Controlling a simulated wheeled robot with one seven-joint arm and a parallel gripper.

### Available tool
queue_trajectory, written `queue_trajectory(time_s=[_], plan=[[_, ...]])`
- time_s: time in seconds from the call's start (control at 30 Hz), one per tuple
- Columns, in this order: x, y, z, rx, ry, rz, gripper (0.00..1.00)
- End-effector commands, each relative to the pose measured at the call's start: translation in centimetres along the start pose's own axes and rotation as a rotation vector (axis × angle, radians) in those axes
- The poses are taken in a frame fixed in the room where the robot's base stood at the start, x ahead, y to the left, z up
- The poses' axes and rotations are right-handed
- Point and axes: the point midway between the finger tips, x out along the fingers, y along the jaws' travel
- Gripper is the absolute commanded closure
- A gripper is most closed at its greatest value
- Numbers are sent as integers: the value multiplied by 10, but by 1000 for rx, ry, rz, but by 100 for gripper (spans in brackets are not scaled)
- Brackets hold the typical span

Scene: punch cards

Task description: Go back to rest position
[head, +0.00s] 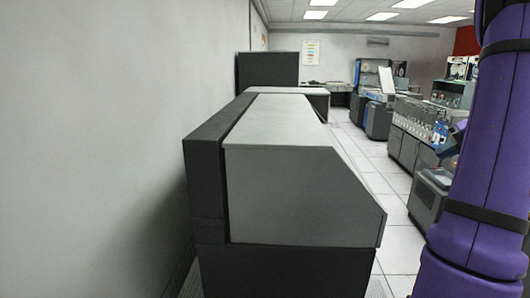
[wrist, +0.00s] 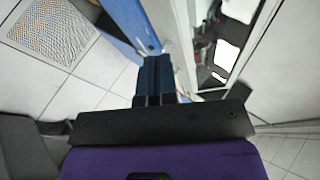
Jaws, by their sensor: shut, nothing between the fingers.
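My gripper (wrist: 156,62) shows in the wrist view, with its two dark blue fingers together and nothing visible between them. I cannot tell whether the fingers touch either one. My purple arm stands along the right side of the head view. The gripper's tips cannot be made out there.
A long grey and black cabinet (head: 285,190) fills the middle of the head view, close to a bare wall (head: 110,140) on the left. Grey machines (head: 408,145) stand behind my arm at right. A white tiled aisle (head: 375,165) runs between them. A floor grille (wrist: 50,28) is at upper left in the wrist view.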

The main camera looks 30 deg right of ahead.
Motion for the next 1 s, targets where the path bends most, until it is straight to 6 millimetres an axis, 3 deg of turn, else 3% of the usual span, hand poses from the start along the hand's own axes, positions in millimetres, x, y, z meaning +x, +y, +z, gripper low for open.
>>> queue_trajectory(time_s=[0.27,0.47,0.7,1.0], plan=[[30,-58,22,-49,-77,63,100],[60,-117,59,-117,-149,147,100],[100,-191,137,-256,-226,293,100],[124,-240,243,-476,-230,452,100]])
